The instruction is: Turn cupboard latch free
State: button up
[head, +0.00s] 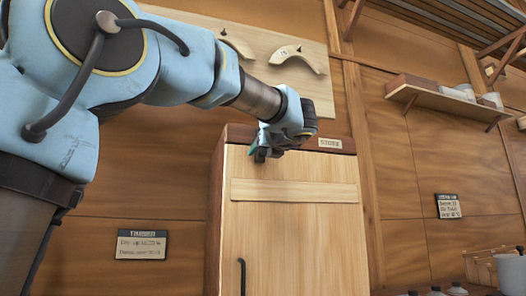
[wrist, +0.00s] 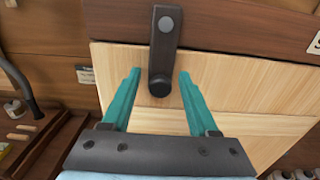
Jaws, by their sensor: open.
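The cupboard (head: 290,238) is a tall wooden cabinet with a pale door, a dark top frame and a dark handle (head: 242,275) low on the door's left. In the wrist view the latch (wrist: 164,45) is a dark bar with a grey pivot on the top frame. It points down over the top edge of the door (wrist: 240,85) and ends in a round knob. My gripper (wrist: 158,82) is open, with one teal finger on each side of the latch's lower end. I cannot tell whether either finger touches it. In the head view my gripper (head: 262,152) hides the latch.
A shelf (head: 440,100) with items is on the wall at right. A pale board with curved wooden pieces (head: 298,58) hangs behind my arm. In the wrist view, a dark tray (wrist: 45,145) lies at lower left and several round items (wrist: 295,174) at lower right.

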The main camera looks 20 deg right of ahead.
grip_shut()
dwell(0.4)
dwell(1.0)
